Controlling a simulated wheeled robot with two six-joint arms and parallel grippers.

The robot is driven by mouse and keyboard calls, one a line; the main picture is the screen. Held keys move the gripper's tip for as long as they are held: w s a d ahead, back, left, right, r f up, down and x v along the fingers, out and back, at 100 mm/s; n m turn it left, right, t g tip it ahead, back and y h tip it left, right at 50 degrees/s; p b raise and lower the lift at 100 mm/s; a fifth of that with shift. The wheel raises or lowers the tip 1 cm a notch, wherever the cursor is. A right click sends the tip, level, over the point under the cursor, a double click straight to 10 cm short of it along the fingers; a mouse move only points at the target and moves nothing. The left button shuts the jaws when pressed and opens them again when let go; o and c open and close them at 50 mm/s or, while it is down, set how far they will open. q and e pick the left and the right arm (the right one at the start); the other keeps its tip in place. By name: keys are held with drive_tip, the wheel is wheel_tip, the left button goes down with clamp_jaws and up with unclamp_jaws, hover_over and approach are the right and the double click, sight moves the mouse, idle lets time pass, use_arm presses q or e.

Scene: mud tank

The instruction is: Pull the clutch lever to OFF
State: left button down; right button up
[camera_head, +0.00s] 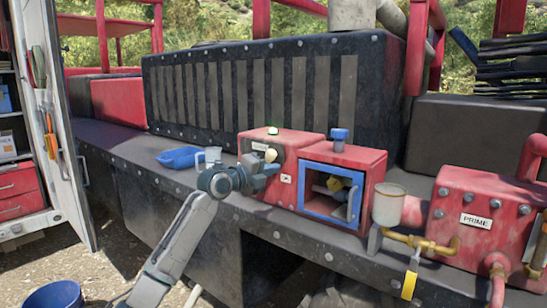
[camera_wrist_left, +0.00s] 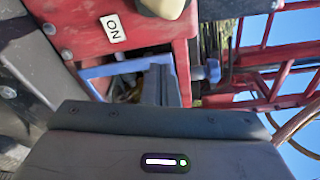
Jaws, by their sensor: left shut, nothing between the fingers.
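The red clutch box (camera_head: 270,140) stands on the dark deck. A cream knob (camera_head: 271,155), apparently the clutch lever's, shows at its front, just above my left gripper. In the left wrist view, a cream knob (camera_wrist_left: 165,6) is cut by the top edge, beside a white ON label (camera_wrist_left: 112,28) on the red panel. My left gripper (camera_head: 272,169) is shut and empty, in front of the box and just below the knob. Its fingers (camera_wrist_left: 160,86) point at the box in the wrist view. Whether they touch the knob or lever is unclear; the lever's shaft is hidden. My right gripper is not in view.
Right of the clutch box is an open red box with a blue frame (camera_head: 320,206) and a blue knob (camera_head: 339,136) on top. A blue scoop (camera_head: 180,157) lies on the deck at left. A cream cup (camera_head: 388,205) and the red PRIME box (camera_head: 480,205) stand further right.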

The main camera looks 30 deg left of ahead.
use_arm(q)
drive_tip(key=p+x, duration=0.1)
drive_tip(key=x, duration=0.1)
drive_tip(key=p+x, duration=0.2)
drive_tip(key=x, duration=0.1)
drive_tip(key=shift+w+r, duration=0.3)
drive_tip(key=shift+w, duration=0.1)
drive_tip(key=a, duration=0.1)
drive_tip(key=a+p, duration=0.1)
drive_tip(key=a, duration=0.1)
drive_tip(key=shift+s+a+r, duration=0.25)
drive_tip(key=shift+s, duration=0.1)
drive_tip(key=shift+w+d, duration=0.1)
